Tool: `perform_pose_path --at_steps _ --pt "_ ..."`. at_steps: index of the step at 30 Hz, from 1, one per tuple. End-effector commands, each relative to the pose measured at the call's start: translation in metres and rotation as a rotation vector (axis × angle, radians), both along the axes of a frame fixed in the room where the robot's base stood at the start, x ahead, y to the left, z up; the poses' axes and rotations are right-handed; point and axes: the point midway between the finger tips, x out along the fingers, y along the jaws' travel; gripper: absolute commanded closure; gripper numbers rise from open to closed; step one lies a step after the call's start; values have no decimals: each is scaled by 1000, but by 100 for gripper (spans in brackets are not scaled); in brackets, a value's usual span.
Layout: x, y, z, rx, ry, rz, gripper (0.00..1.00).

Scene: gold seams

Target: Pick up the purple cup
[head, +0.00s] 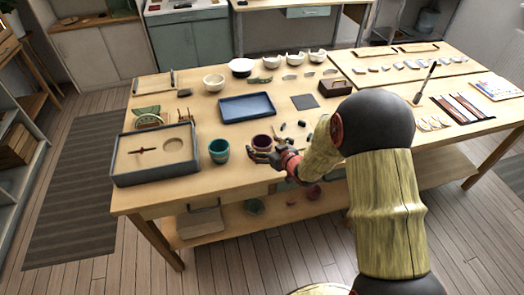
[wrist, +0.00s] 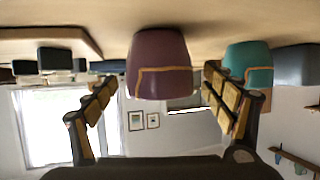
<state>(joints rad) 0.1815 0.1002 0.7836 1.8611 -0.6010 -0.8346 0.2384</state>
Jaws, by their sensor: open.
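The purple cup (head: 262,140) stands on the wooden table near its front edge, just right of a teal cup. In the wrist view, which is upside down, the purple cup (wrist: 160,52) shows a gold seam and lies between my two fingers. My gripper (head: 266,156) is at the near side of the cup in the head view and hides its lower part. In the wrist view my gripper (wrist: 159,78) is open, with a finger on each side of the cup and gaps visible on both sides. The cup is not gripped.
The teal cup (head: 219,150) stands close to the left; it also shows beside the right finger in the wrist view (wrist: 250,60). A grey tray box (head: 125,177) is further left. A blue tray (head: 246,107) lies behind.

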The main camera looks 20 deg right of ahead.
Motion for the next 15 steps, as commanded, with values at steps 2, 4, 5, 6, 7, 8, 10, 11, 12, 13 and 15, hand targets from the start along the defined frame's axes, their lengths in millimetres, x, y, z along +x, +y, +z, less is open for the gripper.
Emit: perform_pose_path --at_steps 2,4,5,6,7,8,10,11,12,13,15 --pt "10 4 -7 0 -1 1 17" --pt "15 4 -8 0 -1 0 17" --pt "17 5 -8 0 -1 0 17" --pt "17 5 -7 0 -1 -1 17" --pt "17 5 -7 1 -1 -1 17" --pt "17 4 -7 1 -1 -1 17" --pt "17 4 -6 1 -1 -1 17" --pt "17 4 -6 1 -1 -1 17" --pt "17 4 -6 1 -1 -1 20" --pt "17 4 -6 1 -1 -1 21" --pt "16 4 -6 0 -1 -1 25"
